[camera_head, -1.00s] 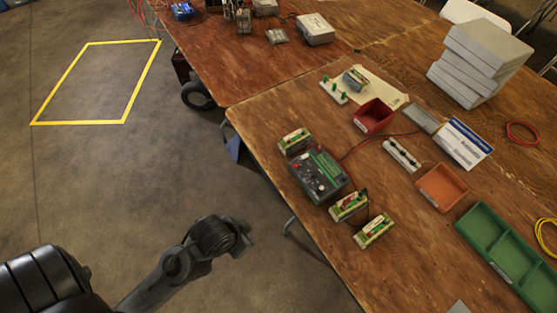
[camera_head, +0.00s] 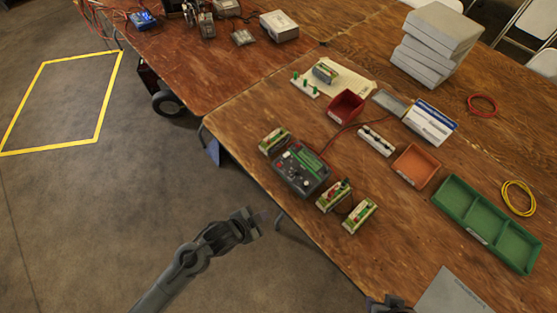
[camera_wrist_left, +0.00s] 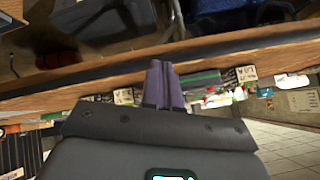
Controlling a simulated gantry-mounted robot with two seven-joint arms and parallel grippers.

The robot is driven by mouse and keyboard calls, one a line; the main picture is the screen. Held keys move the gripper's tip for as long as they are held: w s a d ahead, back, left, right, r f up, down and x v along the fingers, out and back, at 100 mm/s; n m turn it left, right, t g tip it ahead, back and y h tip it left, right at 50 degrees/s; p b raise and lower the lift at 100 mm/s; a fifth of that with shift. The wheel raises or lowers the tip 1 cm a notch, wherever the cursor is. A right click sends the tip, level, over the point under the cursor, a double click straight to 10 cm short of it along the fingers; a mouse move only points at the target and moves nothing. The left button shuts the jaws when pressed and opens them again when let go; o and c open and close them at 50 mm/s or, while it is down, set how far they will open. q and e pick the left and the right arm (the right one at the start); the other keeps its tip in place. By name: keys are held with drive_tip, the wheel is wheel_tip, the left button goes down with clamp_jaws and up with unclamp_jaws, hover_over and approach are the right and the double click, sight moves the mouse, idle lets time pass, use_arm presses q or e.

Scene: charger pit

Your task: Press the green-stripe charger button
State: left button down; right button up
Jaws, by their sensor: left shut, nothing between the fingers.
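The charger (camera_head: 301,169) is a dark grey box with a green stripe on top and small knobs or buttons, lying near the left edge of the wooden table. Which small part is the green-stripe button is too small to tell. My left gripper (camera_head: 259,222) is off the table's edge, below and left of the charger, apart from it. Its fingers (camera_wrist_left: 163,85) are together and empty in the left wrist view, pointing toward the table edge. A dark part of what looks like my right gripper (camera_head: 388,304) shows at the bottom edge; its fingers cannot be made out.
Small green-and-white modules (camera_head: 335,194) flank the charger, and a red cable runs from it. A red bin (camera_head: 346,106), an orange tray (camera_head: 416,166) and a green tray (camera_head: 487,223) stand further right. Open floor (camera_head: 110,210) lies left of the table.

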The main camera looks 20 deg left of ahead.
use_arm(q)
drive_tip(key=w+a+r+m+t+h+p, duration=0.1)
drive_tip(key=w+r+p, duration=0.5)
drive_tip(key=w+r, duration=0.7)
drive_tip(key=w+a+m+t, duration=0.1)
drive_tip(key=w+m, duration=0.1)
drive_tip(key=shift+w+a+r+m, duration=0.25)
drive_tip(key=shift+w+r+m, duration=0.1)
drive_tip(key=shift+w+m, duration=0.05)
use_arm(e)
wheel_tip(320, 180, up, 9)
drive_tip(key=shift+w+a, duration=0.15)
use_arm(q)
drive_tip(key=shift+f, duration=0.15)
use_arm(e)
drive_tip(key=shift+f, duration=0.25)
use_arm(q)
drive_tip(key=b, duration=0.6)
hover_over(279, 165)
drive_tip(key=s, duration=0.2)
wheel_tip(279, 165, down, 6)
drive_tip(key=shift+w+a+f+b, duration=0.1)
drive_tip(key=shift+a+f+b, duration=0.05)
drive_tip(key=shift+f+b, duration=0.4)
drive_tip(key=shift+w+a+f+b, duration=0.15)
drive_tip(key=shift+f+b, duration=0.2)
drive_tip(key=shift+f, duration=0.25)
use_arm(e)
wheel_tip(279, 165, down, 8)
